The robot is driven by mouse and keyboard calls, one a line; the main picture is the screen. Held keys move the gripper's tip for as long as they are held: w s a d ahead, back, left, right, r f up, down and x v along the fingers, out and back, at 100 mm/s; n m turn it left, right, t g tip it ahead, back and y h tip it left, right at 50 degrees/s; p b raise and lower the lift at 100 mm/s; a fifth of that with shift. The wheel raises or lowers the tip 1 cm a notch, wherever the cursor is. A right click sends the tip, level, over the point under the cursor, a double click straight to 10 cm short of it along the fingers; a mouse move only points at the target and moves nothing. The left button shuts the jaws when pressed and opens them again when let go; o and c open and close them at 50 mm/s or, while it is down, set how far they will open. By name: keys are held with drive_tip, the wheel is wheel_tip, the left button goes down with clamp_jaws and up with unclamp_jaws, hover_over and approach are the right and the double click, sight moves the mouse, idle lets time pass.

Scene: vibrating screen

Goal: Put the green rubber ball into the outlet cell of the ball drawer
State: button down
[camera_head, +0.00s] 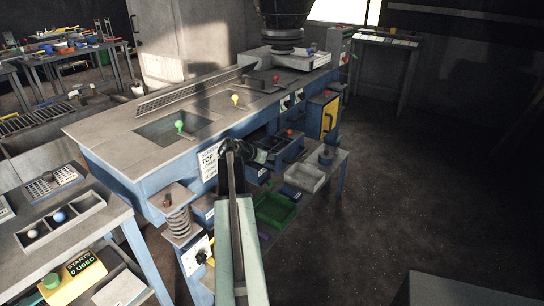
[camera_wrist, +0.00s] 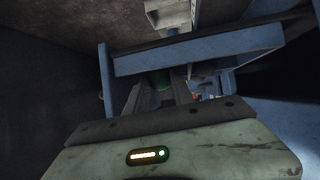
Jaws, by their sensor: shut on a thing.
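My gripper (camera_head: 238,148) is at the near long side of the blue screening machine, below its top edge. In the wrist view a dark green rounded thing (camera_wrist: 158,82), which looks like the green rubber ball, sits between my two fingers, partly in shadow. The gripper is shut on it. A dark open drawer with dividers (camera_head: 276,147), which looks like the ball drawer, sticks out of the machine just right of my gripper. Its cells are too small and dark to tell apart. In the wrist view a blue bar (camera_wrist: 200,50) crosses beyond my fingers.
The machine's grey top (camera_head: 150,115) carries green, yellow and red knobs. A grey bin (camera_head: 304,177) and a green tray (camera_head: 275,209) are below right. A divided tray (camera_head: 92,205) with blue and white balls stands on the left bench. The right floor is open.

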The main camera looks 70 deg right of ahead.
drive_tip(key=shift+f+b, duration=0.4)
drive_tip(key=shift+f, duration=0.1)
drive_tip(key=c, duration=1.4)
unclamp_jaws()
drive_tip(key=shift+o, duration=0.2)
drive_tip(key=shift+r, duration=0.25)
drive_tip(key=r+p, duration=0.1)
drive_tip(key=a+r+p, duration=0.1)
drive_tip(key=shift+w+p, duration=0.2)
drive_tip(key=shift+p, duration=0.1)
drive_tip(key=p+v, duration=0.5)
drive_tip(key=v, duration=0.5)
drive_tip(key=shift+w+a, duration=0.25)
drive_tip(key=shift+a, duration=0.05)
